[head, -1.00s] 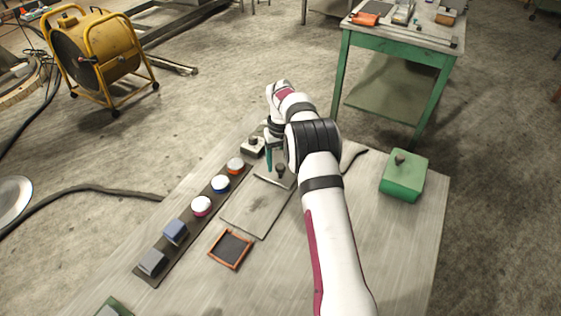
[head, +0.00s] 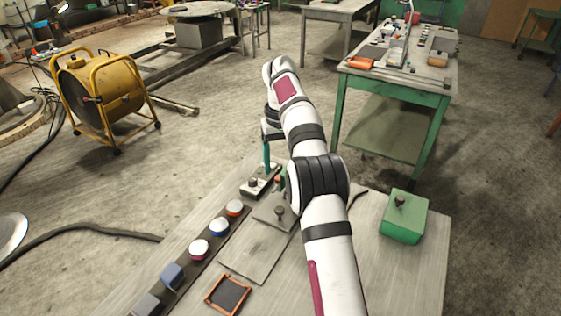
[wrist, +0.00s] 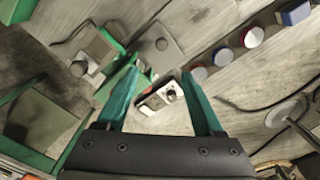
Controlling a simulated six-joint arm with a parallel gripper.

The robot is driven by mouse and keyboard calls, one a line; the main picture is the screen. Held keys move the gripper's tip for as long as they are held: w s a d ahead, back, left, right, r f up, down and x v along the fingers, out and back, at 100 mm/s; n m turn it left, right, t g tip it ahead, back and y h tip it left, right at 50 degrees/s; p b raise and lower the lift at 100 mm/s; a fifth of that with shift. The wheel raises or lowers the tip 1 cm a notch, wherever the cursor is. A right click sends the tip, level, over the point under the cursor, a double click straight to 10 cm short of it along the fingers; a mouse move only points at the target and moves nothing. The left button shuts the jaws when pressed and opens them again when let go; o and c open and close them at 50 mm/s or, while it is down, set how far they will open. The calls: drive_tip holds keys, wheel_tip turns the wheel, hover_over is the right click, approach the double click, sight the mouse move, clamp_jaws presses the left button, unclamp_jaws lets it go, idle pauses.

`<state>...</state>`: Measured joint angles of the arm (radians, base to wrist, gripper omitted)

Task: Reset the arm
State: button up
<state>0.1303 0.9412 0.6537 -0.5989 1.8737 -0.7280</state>
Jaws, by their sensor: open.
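My gripper (head: 267,160) hangs beyond the far left edge of the work table, above and behind a small light box with a dark knob (head: 254,187). In the wrist view its two teal fingers (wrist: 160,80) are spread apart with nothing held between them. The knobbed box (wrist: 163,98) shows past the fingertips, apart from them. In the head view my arm hides part of the gripper and the table's middle.
A dark strip with round buttons (head: 199,248) and blue-grey blocks (head: 171,276) runs along the table's left. A grey knobbed plate (head: 272,212), an orange-framed tray (head: 228,295) and a green knobbed box (head: 404,217) lie there too. A green bench (head: 398,85) stands behind, a yellow fan (head: 103,98) at left.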

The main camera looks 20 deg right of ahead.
drive_tip(key=shift+r, duration=0.1)
idle(0.3)
drive_tip(key=s+a+r+m+y, duration=0.1)
drive_tip(key=s+a+r, duration=0.25)
drive_tip(key=s, duration=0.65)
drive_tip(key=s+a+r+m, duration=0.25)
drive_tip(key=s+r, duration=0.25)
drive_tip(key=s, duration=0.4)
drive_tip(key=s+a+f, duration=0.1)
drive_tip(key=s+f, duration=0.1)
drive_tip(key=s, duration=0.5)
drive_tip(key=s+a+f+m, duration=0.1)
drive_tip(key=s+a+f, duration=0.1)
drive_tip(key=s, duration=0.5)
drive_tip(key=s+a+f+m, duration=0.1)
drive_tip(key=s+f, duration=0.3)
drive_tip(key=s, duration=0.4)
drive_tip(key=shift+a+y, duration=0.3)
drive_tip(key=shift+y, duration=0.1)
